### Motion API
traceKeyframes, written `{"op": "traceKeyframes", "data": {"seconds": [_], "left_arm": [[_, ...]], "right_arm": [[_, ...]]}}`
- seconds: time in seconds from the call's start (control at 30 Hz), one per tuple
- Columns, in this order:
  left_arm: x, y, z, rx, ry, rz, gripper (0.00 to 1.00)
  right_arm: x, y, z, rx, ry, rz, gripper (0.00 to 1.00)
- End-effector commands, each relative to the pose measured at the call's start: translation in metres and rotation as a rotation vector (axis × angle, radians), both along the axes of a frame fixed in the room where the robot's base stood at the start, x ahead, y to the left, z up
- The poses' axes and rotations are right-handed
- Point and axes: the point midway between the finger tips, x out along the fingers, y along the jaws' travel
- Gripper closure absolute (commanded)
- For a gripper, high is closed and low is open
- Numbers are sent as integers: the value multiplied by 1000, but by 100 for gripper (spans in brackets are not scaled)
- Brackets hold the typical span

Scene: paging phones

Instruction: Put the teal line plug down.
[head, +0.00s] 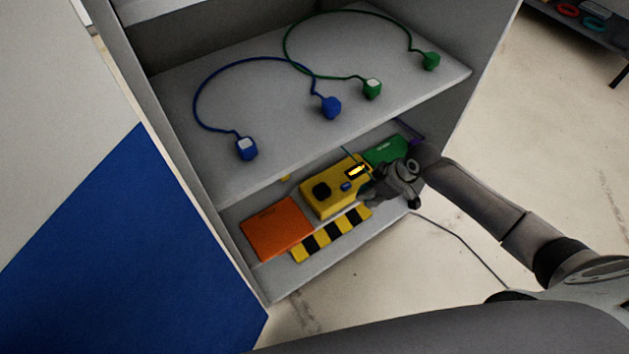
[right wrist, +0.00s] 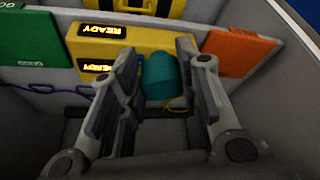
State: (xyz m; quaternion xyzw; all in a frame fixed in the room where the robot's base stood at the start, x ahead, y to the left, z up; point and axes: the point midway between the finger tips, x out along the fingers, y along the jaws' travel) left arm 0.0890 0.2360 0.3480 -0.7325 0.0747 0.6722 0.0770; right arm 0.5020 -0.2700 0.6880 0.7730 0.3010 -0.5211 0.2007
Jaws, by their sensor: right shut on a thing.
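My right gripper (head: 385,187) reaches into the lower shelf from the right, in front of the yellow box (head: 318,196). In the right wrist view, the teal line plug (right wrist: 160,76) sits between the two fingers of the right gripper (right wrist: 161,62), which is shut on it. The plug is in front of the yellow box's face, beside its lit READY display (right wrist: 101,31); I cannot tell whether it touches anything below. In the head view I cannot make out the plug behind the gripper. My left gripper is not in view.
An orange panel (head: 275,229) and a green panel (head: 386,149) flank the yellow box. A yellow-black striped strip (head: 331,234) lies in front. A purple cord (right wrist: 52,86) runs near the green panel. The upper shelf (head: 290,140) holds blue (head: 246,149) and green (head: 372,90) corded plugs.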

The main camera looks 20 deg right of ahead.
Motion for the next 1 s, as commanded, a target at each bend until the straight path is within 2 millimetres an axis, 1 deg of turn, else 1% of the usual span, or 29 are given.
{"op": "traceKeyframes", "data": {"seconds": [0.13, 0.3, 0.4, 0.5, 0.77, 0.9, 1.0], "left_arm": [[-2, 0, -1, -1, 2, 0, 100], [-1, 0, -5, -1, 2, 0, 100], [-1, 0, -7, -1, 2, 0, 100], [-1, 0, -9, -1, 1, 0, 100], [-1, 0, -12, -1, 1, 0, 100], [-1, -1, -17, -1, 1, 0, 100], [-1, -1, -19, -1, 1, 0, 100]], "right_arm": [[17, 18, -12, 5, 1, 0, 93], [46, 44, -33, 4, 0, 0, 93], [60, 57, -43, 4, 1, 0, 93], [70, 65, -50, 2, -1, 1, 93], [81, 76, -59, 1, 1, 0, 93], [93, 87, -70, 1, 1, 2, 93], [98, 91, -77, 1, 1, 0, 93]]}}
